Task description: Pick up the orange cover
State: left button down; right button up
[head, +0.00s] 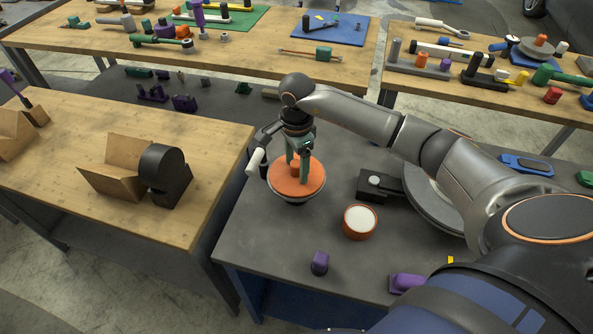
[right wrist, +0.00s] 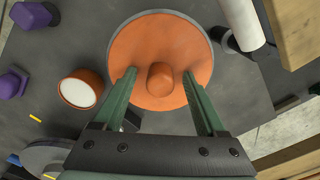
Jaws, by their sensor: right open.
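The orange cover (head: 307,185) is a round disc with a raised knob in its middle. It sits on a dark round base on the grey table. It also shows in the right wrist view (right wrist: 143,42), where its knob (right wrist: 160,78) stands between my fingers. My right gripper (head: 298,171) points down over the cover, with its green fingers on either side of the knob. It is open in the right wrist view (right wrist: 160,74), with gaps between the fingers and the knob. I cannot tell whether the fingertips touch the disc. My left gripper is not in view.
An orange-rimmed round container with a white top (head: 360,221) stands right of the cover. A white cylinder (head: 256,162) is close on the left. A wooden table (head: 90,215) with a black part stands to the left.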

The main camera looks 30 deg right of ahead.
grip_shut()
dwell(0.5)
jog(key=shift+r, duration=0.1)
